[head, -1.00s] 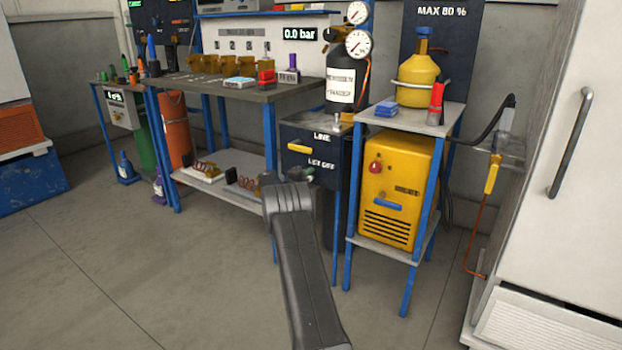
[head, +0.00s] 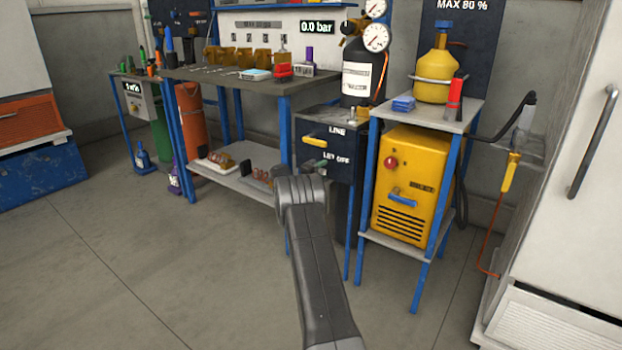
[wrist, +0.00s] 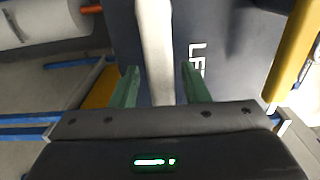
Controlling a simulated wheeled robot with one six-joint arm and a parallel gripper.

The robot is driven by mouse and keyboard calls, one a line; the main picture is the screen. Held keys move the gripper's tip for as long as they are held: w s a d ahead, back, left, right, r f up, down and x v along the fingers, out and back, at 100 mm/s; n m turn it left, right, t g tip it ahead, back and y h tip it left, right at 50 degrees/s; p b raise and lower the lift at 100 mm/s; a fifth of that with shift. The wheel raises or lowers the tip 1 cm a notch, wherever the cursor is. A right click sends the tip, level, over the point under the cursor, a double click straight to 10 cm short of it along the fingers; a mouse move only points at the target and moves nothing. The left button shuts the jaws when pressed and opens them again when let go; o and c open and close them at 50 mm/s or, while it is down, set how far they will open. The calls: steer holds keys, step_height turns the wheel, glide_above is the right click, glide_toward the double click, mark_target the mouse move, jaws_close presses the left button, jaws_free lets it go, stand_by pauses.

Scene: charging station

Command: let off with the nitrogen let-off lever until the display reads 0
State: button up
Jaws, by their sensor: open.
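The display (head: 317,27) above the bench reads 0.0 bar. Below it stands the dark panel box (head: 340,172), marked LINE and LET OFF, with a yellow lever (head: 314,141) at the LINE label. My gripper (head: 318,164) is at the LET OFF label in the head view and hides most of the let-off lever there. In the wrist view the pale let-off lever (wrist: 155,40) runs between the two green fingers of my gripper (wrist: 157,85). The fingers are open, with a gap visible on each side of the lever. The yellow lever also shows at the right (wrist: 293,50).
A black bottle with gauges (head: 362,70) stands behind the panel box. A yellow machine (head: 405,185) under a small table is close on the right. The workbench (head: 235,82) is to the left. The floor in front is clear.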

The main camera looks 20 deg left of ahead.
steer(key=p+v, duration=0.3)
steer(key=v, duration=1)
steer(key=shift+w+d, duration=0.1)
steer(key=b+x, duration=0.3)
steer(key=x, duration=0.8)
steer(key=shift+w+d+f, duration=0.1)
steer(key=shift+w, duration=0.25)
steer(key=shift+x, duration=0.95)
steer(key=shift+s, duration=0.1)
